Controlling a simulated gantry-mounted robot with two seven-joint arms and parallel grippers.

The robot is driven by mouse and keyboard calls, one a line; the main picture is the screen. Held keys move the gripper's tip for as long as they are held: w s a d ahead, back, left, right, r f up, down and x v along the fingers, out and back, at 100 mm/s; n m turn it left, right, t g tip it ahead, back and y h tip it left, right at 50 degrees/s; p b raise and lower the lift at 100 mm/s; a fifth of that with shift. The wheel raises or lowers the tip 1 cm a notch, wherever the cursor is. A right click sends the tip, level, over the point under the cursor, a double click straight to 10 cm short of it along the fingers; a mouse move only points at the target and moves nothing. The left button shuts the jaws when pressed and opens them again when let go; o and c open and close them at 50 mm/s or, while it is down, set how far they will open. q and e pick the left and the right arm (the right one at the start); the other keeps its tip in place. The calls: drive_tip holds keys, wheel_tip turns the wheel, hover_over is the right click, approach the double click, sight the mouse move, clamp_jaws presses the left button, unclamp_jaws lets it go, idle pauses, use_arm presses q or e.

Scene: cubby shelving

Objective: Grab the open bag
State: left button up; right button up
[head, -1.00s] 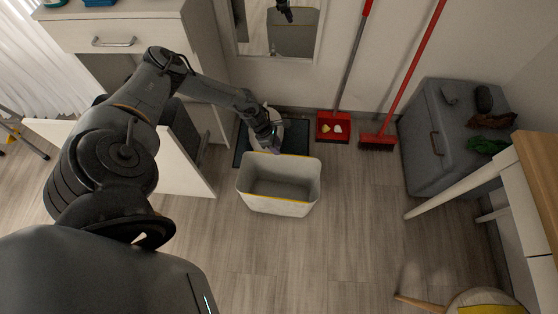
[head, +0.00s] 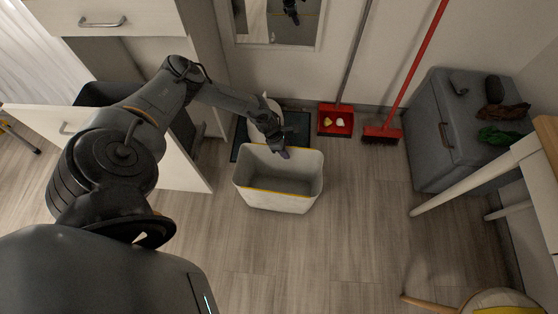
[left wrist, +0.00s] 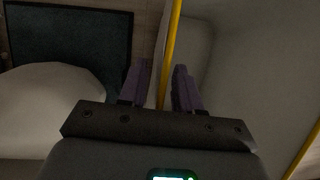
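The open bag (head: 278,201) is a pale, box-shaped container with a yellow rim, standing upright on the floor with its mouth up. My left gripper (head: 283,153) is at the bag's far rim, pointing down. In the left wrist view, the purple fingers of the left gripper (left wrist: 162,67) are apart, with the yellow rim of the bag (left wrist: 235,90) running between them, nearer the right finger. The fingers do not look closed on it. My right gripper is not in view.
A white rounded object (head: 267,117) stands on a dark mat (head: 299,128) just behind the bag. A red dustpan (head: 335,120) and red broom (head: 382,134) lean on the wall. Floor in front is clear.

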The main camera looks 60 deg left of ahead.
use_arm(q)
drive_tip(key=shift+w+d+f, duration=0.1)
drive_tip(key=shift+f, duration=0.2)
drive_tip(key=shift+f, duration=0.2)
idle(0.3)
clamp_jaws()
